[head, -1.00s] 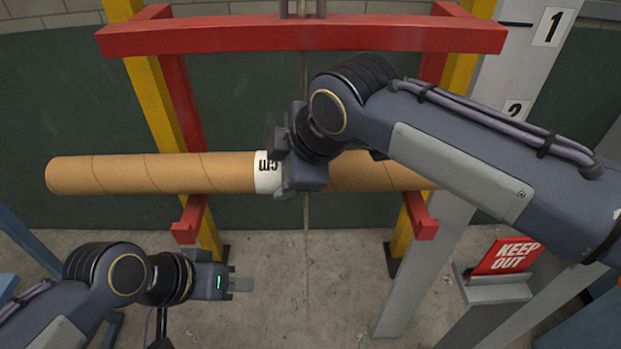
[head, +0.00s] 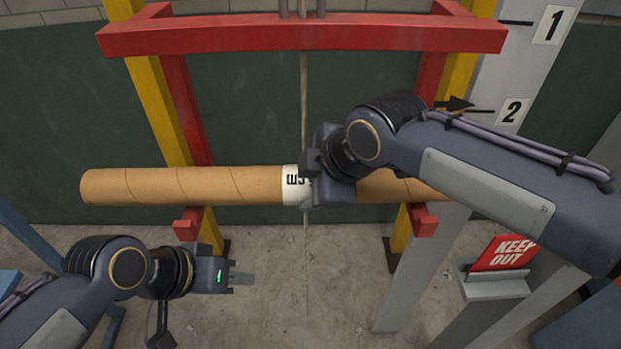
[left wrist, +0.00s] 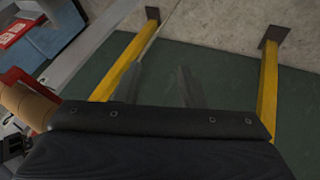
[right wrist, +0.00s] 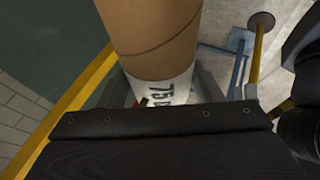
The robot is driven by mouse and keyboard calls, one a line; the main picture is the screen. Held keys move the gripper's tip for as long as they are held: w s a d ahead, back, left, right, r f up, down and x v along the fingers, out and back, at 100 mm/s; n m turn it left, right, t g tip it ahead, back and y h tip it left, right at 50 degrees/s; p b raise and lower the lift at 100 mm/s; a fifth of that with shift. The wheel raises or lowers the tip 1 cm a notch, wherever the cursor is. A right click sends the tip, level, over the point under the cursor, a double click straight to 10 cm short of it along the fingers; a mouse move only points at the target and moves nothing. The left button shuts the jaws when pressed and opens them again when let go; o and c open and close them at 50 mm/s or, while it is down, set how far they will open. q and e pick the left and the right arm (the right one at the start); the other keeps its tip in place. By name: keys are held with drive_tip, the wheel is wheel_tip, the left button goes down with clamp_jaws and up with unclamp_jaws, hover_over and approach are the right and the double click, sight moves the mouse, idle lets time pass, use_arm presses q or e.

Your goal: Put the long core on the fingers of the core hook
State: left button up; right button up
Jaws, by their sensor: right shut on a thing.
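The long core (head: 140,187), a brown cardboard tube with a white printed band, lies level across the head view. My right gripper (head: 308,178) is shut on it at the band, also seen in the right wrist view (right wrist: 160,90). The core hook (head: 300,35) is a red frame with a crossbar, two uprights and two short fingers. The core crosses the uprights just above the left finger (head: 187,226) and right finger (head: 424,222) in the picture; I cannot tell whether it touches them. My left gripper (head: 242,278) is open and empty, below the core's left half.
Yellow posts (head: 160,110) stand behind the hook. A grey numbered post (head: 500,80) with a black pointer near 2 stands at right. A red KEEP OUT sign (head: 503,254) is at lower right. The floor (head: 300,270) below the core is clear.

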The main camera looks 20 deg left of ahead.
drive_tip(key=o, duration=1.7)
drive_tip(key=v, duration=1.2)
drive_tip(key=shift+r, duration=0.1)
drive_tip(key=s+d+f+m, duration=0.1)
drive_tip(key=d+f+m, duration=0.25)
drive_tip(key=d, duration=0.25)
drive_tip(key=s+d+f+m+t+h, duration=0.1)
drive_tip(key=d+f+m, duration=0.2)
drive_tip(key=d+m, duration=0.3)
drive_tip(key=d+f+m, duration=0.3)
drive_tip(key=d, duration=0.4)
drive_tip(key=s+d+f+m+h, duration=0.1)
drive_tip(key=s+d+f+m, duration=0.5)
drive_tip(key=s+f+m, duration=0.3)
drive_tip(key=f+m, duration=0.2)
drive_tip(key=shift+d+m+t, duration=0.35)
drive_tip(key=shift+t, duration=0.05)
